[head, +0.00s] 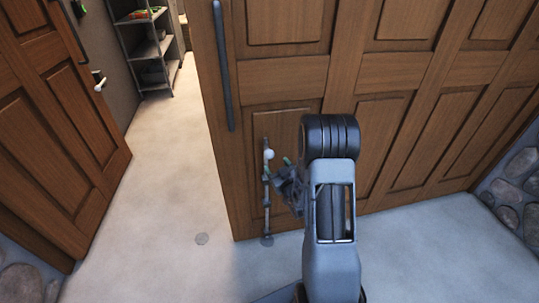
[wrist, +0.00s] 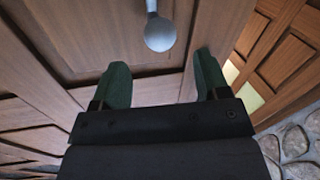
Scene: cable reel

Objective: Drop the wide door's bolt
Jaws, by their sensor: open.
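The wide door (head: 285,75) fills the right of the head view, a panelled brown leaf with a long dark bar handle. Its bolt (head: 267,195) is an upright grey rod low on the door near its left edge. A pale round knob (head: 268,154) sits on the upper part of the bolt; it also shows in the wrist view (wrist: 160,32). My gripper (head: 284,168) is just right of the bolt, partly hidden by my arm. In the wrist view its green-tipped fingers (wrist: 161,65) are spread and empty, with the knob beyond them, centred between their tips.
A second panelled door (head: 60,130) stands at the left with a lever handle (head: 99,82). Shelves (head: 150,50) stand beyond. Stone wall (head: 510,190) borders the right.

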